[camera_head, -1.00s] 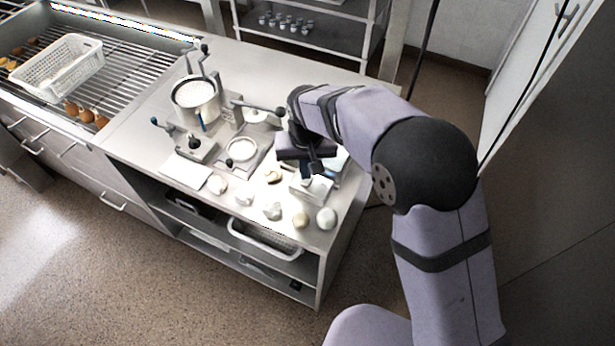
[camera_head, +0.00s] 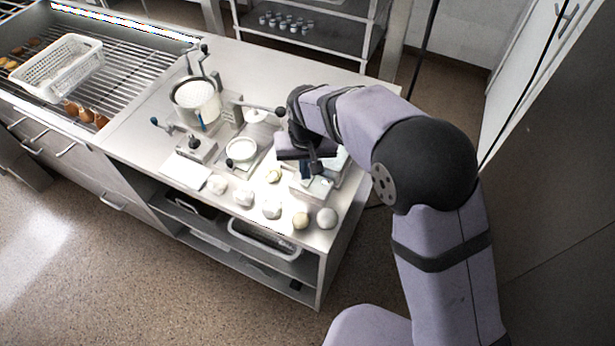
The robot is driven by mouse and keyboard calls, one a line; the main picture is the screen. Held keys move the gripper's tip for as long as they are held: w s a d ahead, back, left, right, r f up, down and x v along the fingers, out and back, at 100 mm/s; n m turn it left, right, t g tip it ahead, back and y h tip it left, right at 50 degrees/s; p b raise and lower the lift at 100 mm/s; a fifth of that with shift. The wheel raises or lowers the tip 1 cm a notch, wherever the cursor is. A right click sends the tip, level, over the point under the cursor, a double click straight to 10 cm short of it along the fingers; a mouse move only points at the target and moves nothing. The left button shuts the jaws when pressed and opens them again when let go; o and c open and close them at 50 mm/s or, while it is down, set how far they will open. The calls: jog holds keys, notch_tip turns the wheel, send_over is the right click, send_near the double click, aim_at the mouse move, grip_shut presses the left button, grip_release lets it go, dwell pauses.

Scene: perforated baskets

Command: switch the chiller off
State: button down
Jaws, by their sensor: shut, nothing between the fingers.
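My gripper (camera_head: 316,167) is dark and small in the view, pointing down over the right end of the steel counter. It is shut and holds nothing that I can see. Just below and around its tip is a pale, low box-like unit (camera_head: 313,188) with a dark teal patch near the tip. My gripper and wrist hide part of this unit. I cannot tell whether the tip touches it. No label or switch on it is readable, so I cannot tell for sure that it is the chiller.
Several pale round pieces (camera_head: 272,209) lie along the counter's front edge. A pot-like vessel (camera_head: 196,101) with levers and a small white bowl (camera_head: 240,150) stand left of my gripper. A white perforated basket (camera_head: 58,66) sits on the wire rack at far left.

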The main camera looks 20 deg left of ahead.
aim_at(306, 182)
jog(key=shift+f+b, duration=0.55)
jog(key=shift+f, duration=0.4)
dwell(0.5)
jog(key=shift+r, duration=0.2)
notch_tip(306, 182, up, 7)
jog(key=p, duration=0.5)
jog(key=shift+f+p, duration=0.15)
jog(key=shift+p, duration=0.15)
dwell(0.4)
